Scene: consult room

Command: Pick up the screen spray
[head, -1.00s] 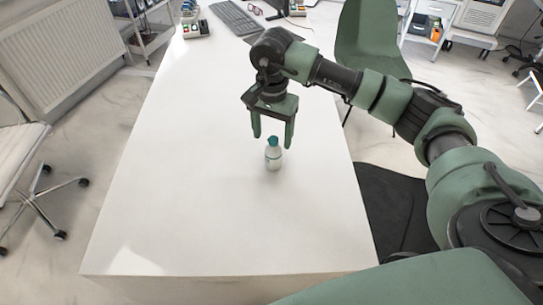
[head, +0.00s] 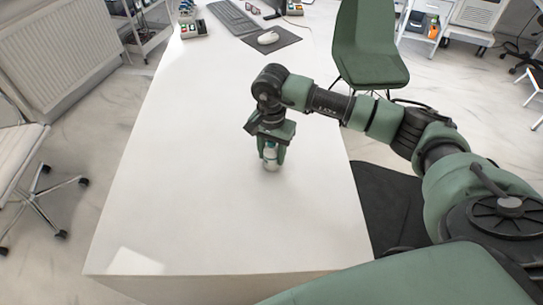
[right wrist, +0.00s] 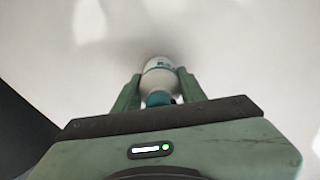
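The screen spray (head: 271,165) is a small white, translucent bottle with a teal cap and label. It stands upright on the white table (head: 200,215), near its middle. My right gripper (head: 271,157) has come down over it from above, with one green finger on each side. In the right wrist view the bottle (right wrist: 159,77) sits between the fingertips (right wrist: 159,84), which appear to press on its sides. The teal cap points toward the palm, and the head view hides much of the bottle's top. My left gripper is not in view.
A keyboard (head: 233,18), a mouse (head: 268,38) on a dark mat and a small rack of coloured items (head: 193,28) are at the table's far end. A green chair (head: 369,50) stands at the right. The table around the bottle is clear.

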